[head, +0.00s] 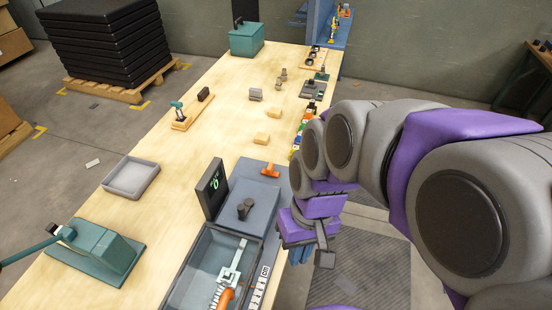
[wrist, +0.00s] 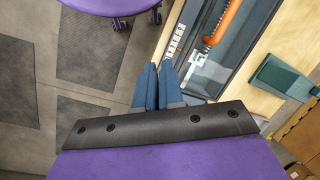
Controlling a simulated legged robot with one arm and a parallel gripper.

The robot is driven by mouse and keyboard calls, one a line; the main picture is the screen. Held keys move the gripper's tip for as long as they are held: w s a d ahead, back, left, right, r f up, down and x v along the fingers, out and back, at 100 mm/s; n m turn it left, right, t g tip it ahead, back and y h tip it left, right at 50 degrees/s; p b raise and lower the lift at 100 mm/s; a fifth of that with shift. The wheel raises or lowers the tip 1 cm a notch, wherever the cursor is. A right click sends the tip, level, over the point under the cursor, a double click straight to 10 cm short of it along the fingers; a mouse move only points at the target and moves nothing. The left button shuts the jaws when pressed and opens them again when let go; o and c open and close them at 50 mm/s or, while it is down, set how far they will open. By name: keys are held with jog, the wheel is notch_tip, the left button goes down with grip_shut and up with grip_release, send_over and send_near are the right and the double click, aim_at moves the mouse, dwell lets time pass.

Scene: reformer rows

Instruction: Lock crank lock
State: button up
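A blue-grey machine (head: 252,190) stands at the table's near right edge. It has a dark knob (head: 244,208) on top, an upright black panel with a green mark (head: 212,188), and an open bay holding a white mechanism (head: 231,274) with an orange handle (head: 226,298). The orange handle also shows in the wrist view (wrist: 222,24). I cannot tell which part is the crank lock. My gripper (head: 299,256) hangs beside the machine, off the table edge, apart from it. In the wrist view its blue fingers (wrist: 158,66) are together with nothing seen between them.
A teal device (head: 105,248) with a lever and a grey tray (head: 132,178) stand left of the machine. Small blocks and parts lie farther along the wooden table (head: 180,165). Floor is open right of the table.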

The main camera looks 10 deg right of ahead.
aim_at(273, 170)
jog(key=w+a+y, duration=0.1)
jog(key=w, duration=0.3)
jog(key=w+a+y, duration=0.1)
jog(key=w, duration=0.4)
jog(key=w+a+y, duration=0.1)
jog(key=w, duration=0.4)
jog(key=shift+a+f+t+y, duration=0.2)
jog(key=shift+f+t+y, duration=0.1)
grip_shut()
jog(key=w+d+f+m+t+y, duration=0.1)
jog(key=w+d+f+m+y, duration=0.15)
jog(key=w, duration=0.85)
jog(key=w+d+f+m+t, duration=0.4)
jog(key=w+d+f, duration=0.9)
jog(key=d+f, duration=0.4)
jog(key=shift+d+t+b, duration=0.35)
jog(key=shift+d+t, duration=0.15)
jog(key=shift+w, duration=0.1)
jog(key=b+x, duration=0.1)
jog(key=x, duration=0.8)
jog(key=shift+a+f+b, duration=0.15)
jog(key=shift+b, duration=0.25)
jog(key=a, duration=0.1)
jog(key=w+a, duration=0.1)
jog(key=a, duration=0.1)
jog(key=shift+w+f, duration=0.15)
jog(key=shift+w, duration=0.15)
jog(key=shift+w+a+b, duration=0.3)
jog(key=shift+w+a, duration=0.05)
jog(key=shift+a, duration=0.2)
